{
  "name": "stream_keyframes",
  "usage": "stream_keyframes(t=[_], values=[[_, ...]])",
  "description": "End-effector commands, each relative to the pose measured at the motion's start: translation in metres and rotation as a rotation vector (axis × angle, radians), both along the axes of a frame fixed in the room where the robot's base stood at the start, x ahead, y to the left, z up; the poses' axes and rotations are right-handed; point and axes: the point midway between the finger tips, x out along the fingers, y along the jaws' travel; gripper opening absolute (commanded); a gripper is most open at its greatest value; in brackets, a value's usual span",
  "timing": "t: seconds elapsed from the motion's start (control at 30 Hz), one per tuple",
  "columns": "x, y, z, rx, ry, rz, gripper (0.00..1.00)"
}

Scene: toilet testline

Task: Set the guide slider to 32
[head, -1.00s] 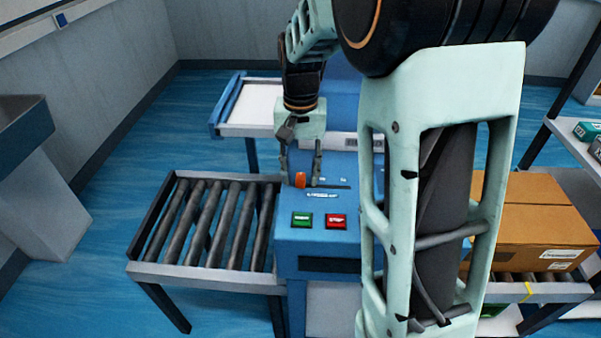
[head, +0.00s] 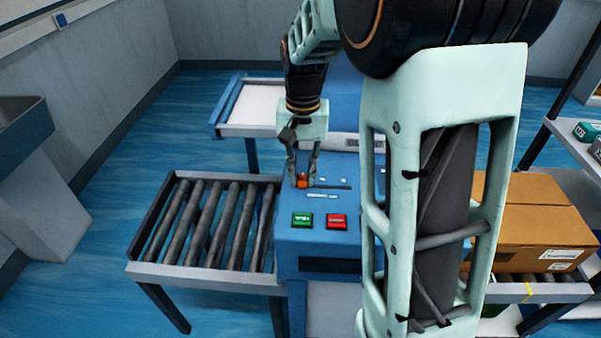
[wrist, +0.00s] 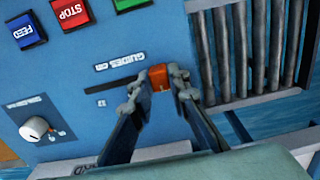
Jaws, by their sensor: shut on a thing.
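The guide slider is an orange-red knob (wrist: 159,77) at one end of a dark slot (wrist: 110,88) on the blue machine panel. In the head view the knob (head: 302,181) is at the left end of the slot (head: 332,187). My gripper (wrist: 155,87) is shut on the knob, a fingertip on each side of it. In the head view my gripper (head: 303,178) comes down on it from above. A white label (wrist: 120,61) beside the slot begins with "GUIDES"; the scale marks are too small to read.
A white rotary knob (wrist: 36,129) is on the same panel. A roller conveyor (head: 205,270) adjoins at left; a cardboard box (head: 530,225) stands at right.

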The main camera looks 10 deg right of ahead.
Motion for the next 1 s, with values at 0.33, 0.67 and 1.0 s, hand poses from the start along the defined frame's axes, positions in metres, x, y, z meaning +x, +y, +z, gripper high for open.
stream_keyframes(t=[0.33,0.67,1.0], values=[[-0.025,-0.079,0.001,-0.003,0.000,-0.006,0.00],[-0.031,-0.097,0.001,-0.004,0.000,-0.002,0.00],[-0.031,-0.097,0.001,-0.005,0.001,-0.002,0.33]])
